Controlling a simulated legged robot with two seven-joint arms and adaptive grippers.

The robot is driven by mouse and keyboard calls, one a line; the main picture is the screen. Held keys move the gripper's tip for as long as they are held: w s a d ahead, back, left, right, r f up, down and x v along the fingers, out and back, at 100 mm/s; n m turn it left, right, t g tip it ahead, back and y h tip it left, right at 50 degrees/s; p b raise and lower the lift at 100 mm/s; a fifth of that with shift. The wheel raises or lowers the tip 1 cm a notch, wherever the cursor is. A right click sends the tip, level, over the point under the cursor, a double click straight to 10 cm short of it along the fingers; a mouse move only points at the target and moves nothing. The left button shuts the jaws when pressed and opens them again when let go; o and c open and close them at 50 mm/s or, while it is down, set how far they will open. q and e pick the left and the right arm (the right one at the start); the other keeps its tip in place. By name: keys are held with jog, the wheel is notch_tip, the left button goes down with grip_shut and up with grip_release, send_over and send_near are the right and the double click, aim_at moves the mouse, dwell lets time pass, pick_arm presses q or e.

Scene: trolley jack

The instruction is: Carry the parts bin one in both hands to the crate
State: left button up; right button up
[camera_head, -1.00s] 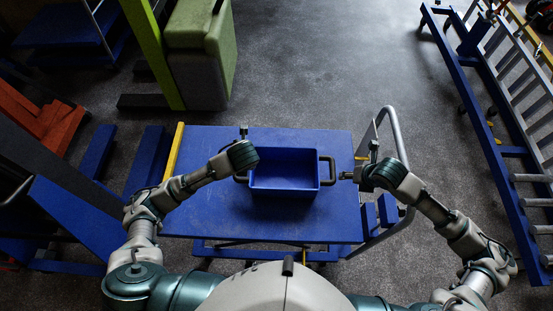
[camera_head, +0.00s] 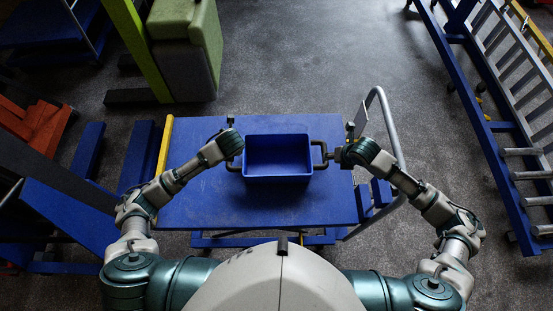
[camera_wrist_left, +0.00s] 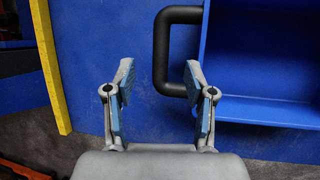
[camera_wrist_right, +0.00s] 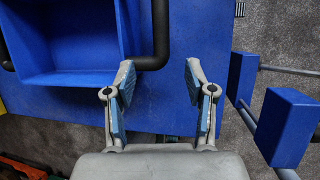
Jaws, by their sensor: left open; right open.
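The parts bin is taken to be the empty blue open-topped box (camera_head: 278,157) with black side handles, standing on a blue trolley top (camera_head: 210,205). My left gripper (camera_wrist_left: 160,70) is open; in the left wrist view the bin's left handle (camera_wrist_left: 162,50) lies between its fingertips. My right gripper (camera_wrist_right: 159,65) is open; in the right wrist view the right handle (camera_wrist_right: 160,35) runs down between its fingertips. The exact depth of both grippers against the handles is hard to tell. I cannot clearly identify the crate.
The trolley has a grey push rail (camera_head: 389,125) on the right and a yellow strip (camera_head: 165,147) on the left. A green and grey block (camera_head: 185,45) stands at the upper left. A blue rack with grey rollers (camera_head: 500,140) is at right. Open floor lies behind the trolley.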

pick_arm(q)
jog(key=x, duration=0.9)
jog(key=shift+d, duration=0.2)
pick_arm(e)
jog(key=x, duration=0.9)
jog(key=shift+d, duration=0.2)
pick_arm(q)
jog(key=shift+w+a+f, duration=0.2)
jog(key=shift+f, duration=0.2)
pick_arm(e)
jog(key=shift+w+a+f, duration=0.2)
jog(key=shift+f, duration=0.2)
pick_arm(q)
grip_shut()
pick_arm(e)
grip_shut()
pick_arm(q)
jog(key=shift+r, duration=0.1)
